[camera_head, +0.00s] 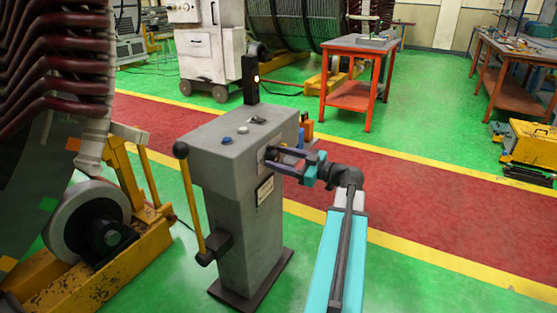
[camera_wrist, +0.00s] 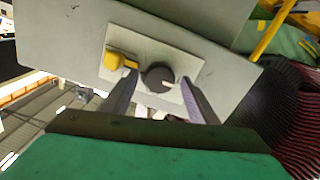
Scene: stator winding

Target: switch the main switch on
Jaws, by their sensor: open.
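The grey control pedestal (camera_head: 232,215) stands in the middle of the head view. A pale switch plate (camera_wrist: 178,66) on its side face carries a dark round knob (camera_wrist: 158,78) with a light pointer mark, apparently the main switch. A yellow part (camera_wrist: 118,61) sits beside the knob on the same plate. My gripper (camera_wrist: 160,88) is open, with one finger on each side of the knob; I cannot tell whether the fingers touch it. In the head view my gripper (camera_head: 279,157) reaches the pedestal's right face and partly hides the plate.
An orange table (camera_head: 352,93) stands behind.

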